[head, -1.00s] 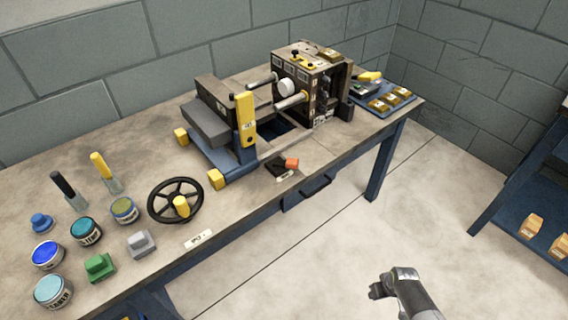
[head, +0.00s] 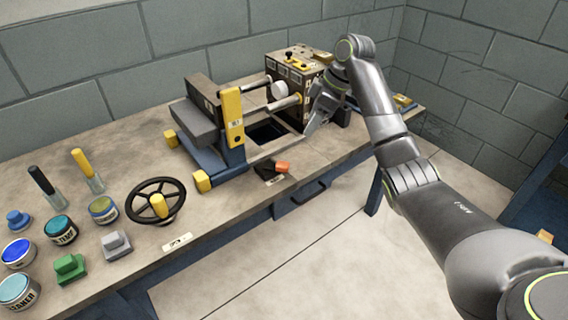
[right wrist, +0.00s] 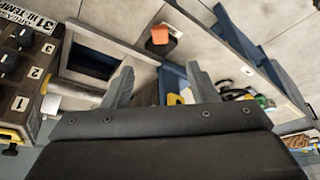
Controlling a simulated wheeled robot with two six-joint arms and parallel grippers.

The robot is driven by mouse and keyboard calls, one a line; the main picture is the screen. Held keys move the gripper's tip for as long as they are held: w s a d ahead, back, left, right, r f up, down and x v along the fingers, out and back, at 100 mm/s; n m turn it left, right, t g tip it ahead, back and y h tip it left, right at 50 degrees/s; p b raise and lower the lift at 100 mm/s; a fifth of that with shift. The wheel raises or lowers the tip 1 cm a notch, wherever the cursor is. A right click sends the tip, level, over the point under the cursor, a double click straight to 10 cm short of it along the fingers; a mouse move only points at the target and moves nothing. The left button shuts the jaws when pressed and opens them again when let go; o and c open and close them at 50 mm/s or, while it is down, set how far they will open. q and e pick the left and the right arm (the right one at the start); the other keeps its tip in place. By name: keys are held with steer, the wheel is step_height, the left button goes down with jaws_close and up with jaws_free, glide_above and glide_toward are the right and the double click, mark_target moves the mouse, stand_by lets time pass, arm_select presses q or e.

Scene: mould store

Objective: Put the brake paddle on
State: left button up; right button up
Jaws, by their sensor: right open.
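The brake paddle appears to be the small orange paddle (head: 282,167) on a black base (head: 265,170) at the bench's front edge, with a small label beside it. It also shows in the right wrist view (right wrist: 160,35), ahead of the fingers. My right gripper (head: 312,122) is beside the machine's block, behind and to the right of the paddle in the head view. Its two fingers are apart with nothing between them, and it is clear of the paddle. My left gripper is not in view.
A black handwheel (head: 155,200) with a yellow knob and several tins lie further left. The bench front around the paddle is mostly clear.

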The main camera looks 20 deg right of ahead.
mark_target(286, 164)
steer(key=b+x, duration=0.1)
steer(key=x, duration=1.5)
steer(key=shift+f, duration=0.35)
